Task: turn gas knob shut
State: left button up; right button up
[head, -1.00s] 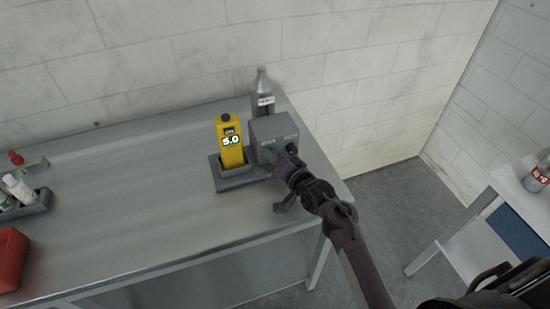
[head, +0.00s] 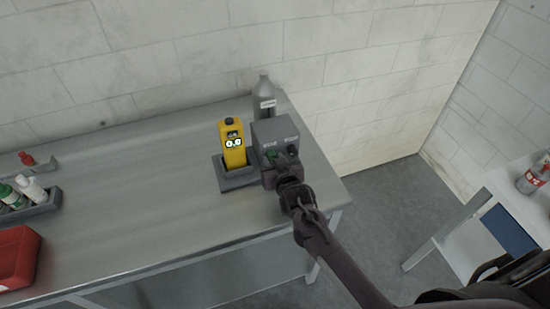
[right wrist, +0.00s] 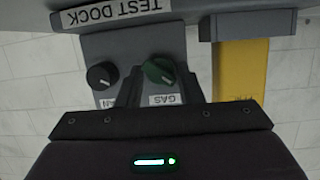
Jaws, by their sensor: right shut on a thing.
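The grey test dock box (head: 276,132) stands near the right end of the metal table. Its green gas knob (head: 272,155) is partly hidden by my right gripper (head: 284,166) in the head view. In the right wrist view the green gas knob (right wrist: 159,70) sits above the GAS label, between the fingers of my right gripper (right wrist: 160,82), which is shut on it. A yellow meter (head: 233,152) stands upright in a grey holder left of the box; its display seems to read 0.0. My left gripper is not in view.
A second, dark knob (right wrist: 101,75) sits beside the gas knob. A grey bottle (head: 265,95) stands behind the box. A bottle rack (head: 42,206) and a red bin (head: 14,262) are at the left. The middle of the table (head: 130,190) is clear.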

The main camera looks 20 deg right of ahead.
jog(key=n+h, duration=0.1)
jog(key=n, duration=0.2)
jog(key=shift+a+f+h+p, duration=0.2)
jog(key=shift+a+h+p, duration=0.1)
jog(key=shift+h, duration=0.1)
jog(key=shift+n, duration=0.4)
jog(key=shift+c, duration=0.5)
jog(key=shift+s+f, duration=0.1)
jog(key=o, duration=1)
jog(key=shift+d, duration=0.1)
jog(key=shift+c, duration=0.2)
jog(key=shift+b+v, duration=0.95)
jog(key=shift+v, duration=2.95)
